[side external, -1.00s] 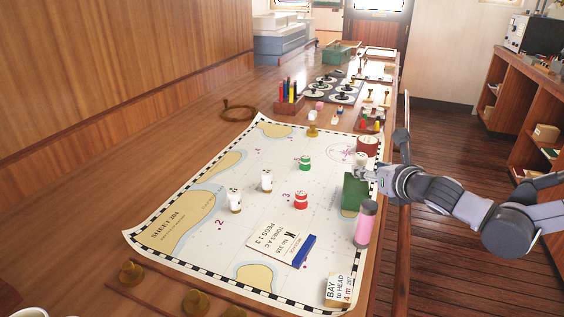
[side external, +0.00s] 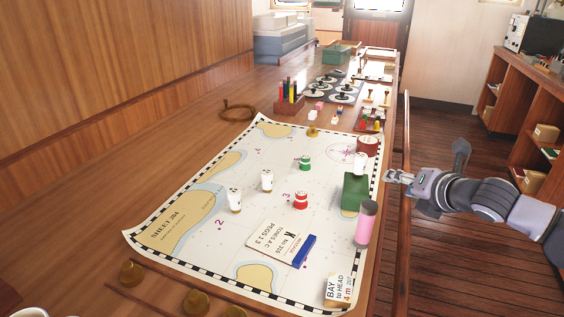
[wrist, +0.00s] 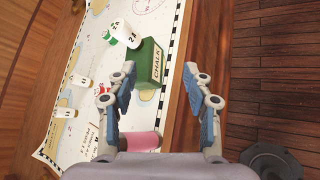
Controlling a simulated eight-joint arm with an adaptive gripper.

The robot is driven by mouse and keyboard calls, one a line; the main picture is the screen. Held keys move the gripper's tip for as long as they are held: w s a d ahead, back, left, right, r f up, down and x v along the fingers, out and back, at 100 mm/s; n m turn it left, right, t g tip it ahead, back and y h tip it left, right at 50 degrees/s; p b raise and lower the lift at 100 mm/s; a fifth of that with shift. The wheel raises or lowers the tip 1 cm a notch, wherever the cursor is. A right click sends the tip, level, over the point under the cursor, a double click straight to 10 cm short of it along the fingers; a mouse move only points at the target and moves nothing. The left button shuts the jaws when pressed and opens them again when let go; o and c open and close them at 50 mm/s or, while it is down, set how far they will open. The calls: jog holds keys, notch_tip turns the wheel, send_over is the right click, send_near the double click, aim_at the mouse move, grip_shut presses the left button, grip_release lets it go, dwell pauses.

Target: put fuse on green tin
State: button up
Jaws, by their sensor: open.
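The green tin (side external: 354,194), a box with a CHALK label, stands at the right edge of the chart; it also shows in the wrist view (wrist: 143,72). A white fuse (side external: 360,161) with dark markings stands upright and appears to rest on the far end of the tin's top. In the wrist view this fuse (wrist: 124,34) overlaps the tin's far corner. Two similar white fuses (side external: 267,181) (side external: 235,201) stand on the chart to the left. My gripper (side external: 390,176) is open and empty, right of the tin and apart from it; its fingers (wrist: 163,95) show spread in the wrist view.
A pink cylinder (side external: 365,223) stands just in front of the tin, and a dark red round container (side external: 367,146) behind it. A rail (side external: 405,150) runs along the table edge.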

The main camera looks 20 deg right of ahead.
jog(key=s+d+f+m+g+y, duration=0.1)
jog(key=s+m, duration=0.4)
jog(key=m, duration=0.8)
jog(key=s+f+m+g+y, duration=0.2)
jog(key=s+m, duration=0.4)
jog(key=m, duration=0.7)
jog(key=shift+d+f+g, duration=0.35)
jog(key=shift+f+g, duration=0.45)
jog(key=shift+f, duration=0.05)
